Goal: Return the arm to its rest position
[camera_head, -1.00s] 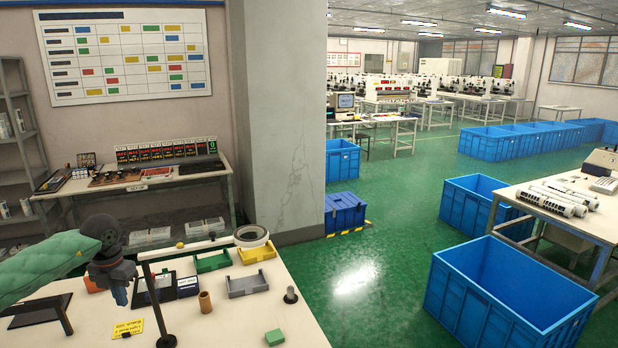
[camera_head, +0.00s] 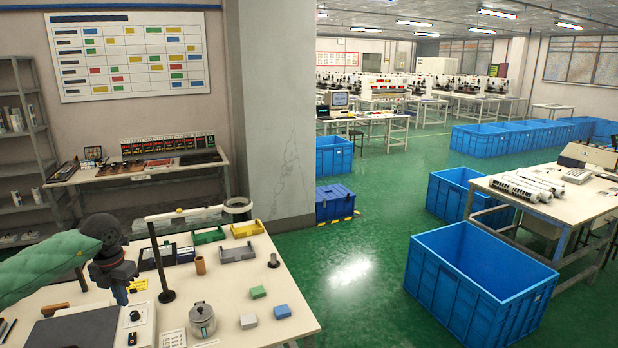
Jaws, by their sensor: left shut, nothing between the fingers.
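My left arm, in a green padded sleeve (camera_head: 40,262), comes in from the left. It ends in a dark wrist and my left gripper (camera_head: 121,293), which points down and is shut and empty. It hangs in front of the left part of the white worktable (camera_head: 225,285), left of the black lamp stand (camera_head: 158,260). Height above the table is hard to tell. My right arm and gripper are not in view.
Large blue crates (camera_head: 480,285) and another table (camera_head: 530,210) stand right. Green floor between is clear.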

